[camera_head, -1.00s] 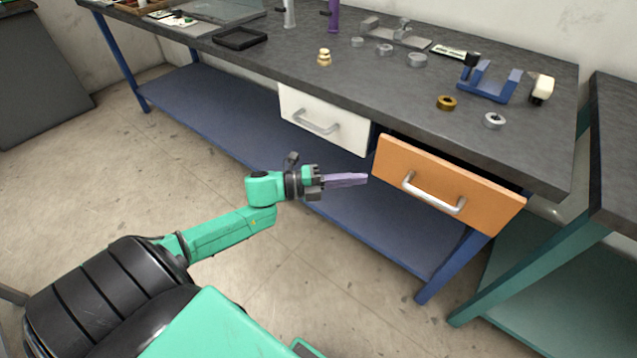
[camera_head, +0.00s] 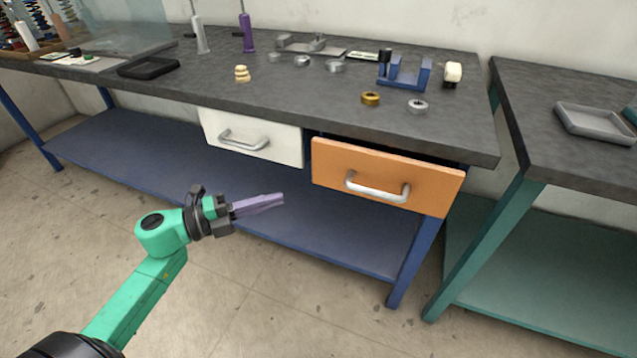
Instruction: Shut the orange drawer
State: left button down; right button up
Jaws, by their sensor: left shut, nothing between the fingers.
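The orange drawer (camera_head: 330,167) hangs under the right part of the dark bench top and stands open, its front out from the bench. Its silver bar handle (camera_head: 378,192) is on the front face. My left gripper (camera_head: 281,198) is shut and empty, with its purple fingers pointing right. In the picture it is left of and a little below the orange drawer, apart from it, in front of the bench. My right gripper is not in view.
A white drawer (camera_head: 280,140) is left of the orange one. The bench top (camera_head: 300,85) holds a blue bracket (camera_head: 405,75), rings and other parts. A blue lower shelf (camera_head: 130,135) runs below. A second bench (camera_head: 530,110) with a grey tray (camera_head: 595,124) stands at right.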

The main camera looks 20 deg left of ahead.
pick_arm(q)
jog(key=x, duration=0.4)
jog(key=w+a+x, duration=0.1)
jog(key=x, duration=0.3)
jog(key=w+x, duration=0.1)
jog(key=x, duration=0.3)
jog(key=shift+w+a, duration=0.15)
jog(key=shift+a, duration=0.1)
jog(key=shift+w, duration=0.1)
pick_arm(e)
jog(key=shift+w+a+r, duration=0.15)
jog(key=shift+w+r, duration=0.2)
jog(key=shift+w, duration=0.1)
